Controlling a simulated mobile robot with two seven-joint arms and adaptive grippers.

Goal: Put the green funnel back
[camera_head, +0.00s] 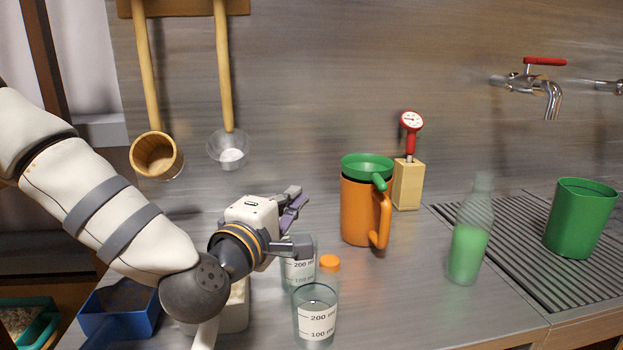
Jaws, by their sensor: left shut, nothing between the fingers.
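The green funnel (367,165) sits on top of the orange jug (360,212), covering its mouth, with a green tab hanging over the jug's handle side. The jug stands upright on the counter. My left gripper (303,220) is shut and empty, to the left of the jug and apart from it. It is above and in front of a clear measuring jar (299,275), which it partly hides. My right gripper is out of view.
A second measuring jar (316,318) stands in front, with an orange cap (329,263) close by. A bottle of green liquid (467,250) and a green cup (580,218) stand right. A blue box (120,310) is left.

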